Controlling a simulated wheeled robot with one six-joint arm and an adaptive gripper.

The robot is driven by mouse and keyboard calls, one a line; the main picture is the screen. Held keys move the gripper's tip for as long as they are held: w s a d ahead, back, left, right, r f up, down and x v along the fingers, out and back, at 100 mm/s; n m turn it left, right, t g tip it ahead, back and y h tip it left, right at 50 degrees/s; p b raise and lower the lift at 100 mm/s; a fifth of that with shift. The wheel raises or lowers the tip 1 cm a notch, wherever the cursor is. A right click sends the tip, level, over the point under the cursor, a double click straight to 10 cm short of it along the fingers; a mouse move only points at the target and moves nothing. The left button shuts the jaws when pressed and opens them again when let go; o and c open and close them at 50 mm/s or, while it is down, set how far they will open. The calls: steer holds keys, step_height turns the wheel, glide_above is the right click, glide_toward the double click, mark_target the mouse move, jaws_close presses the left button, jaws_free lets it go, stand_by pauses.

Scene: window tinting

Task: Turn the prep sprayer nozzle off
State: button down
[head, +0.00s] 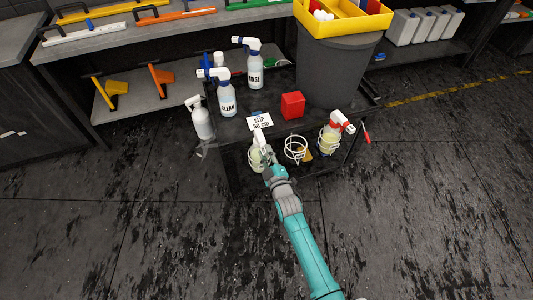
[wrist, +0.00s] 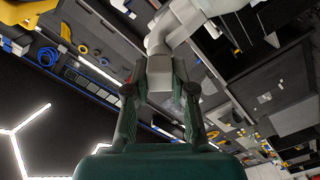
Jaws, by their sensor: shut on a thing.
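A sprayer with pale yellow liquid (head: 256,160) stands in a wire ring at the front left of the dark cart. Its white head (head: 260,136) points up; it also fills the top middle of the wrist view (wrist: 172,28). I cannot read a label on it. My gripper (head: 267,166) is at this sprayer from the front, and in the wrist view its two fingers (wrist: 160,88) close around the pale part. My gripper hides part of the bottle. I cannot tell the nozzle's setting.
CLEAN (head: 227,100) and RINSE (head: 255,70) bottles, a white bottle (head: 201,120), a red block (head: 292,105) and a SLIP card (head: 260,121) are on the cart. Floor in front is clear.

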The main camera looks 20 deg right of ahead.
steer(key=n, duration=0.4)
steer(key=shift+n, duration=0.3)
steer(key=shift+f+n, duration=0.1)
steer(key=shift+n, duration=1.8)
steer(key=c, duration=1)
jaws_free()
steer(key=shift+o, duration=0.2)
steer(key=s, duration=1.2)
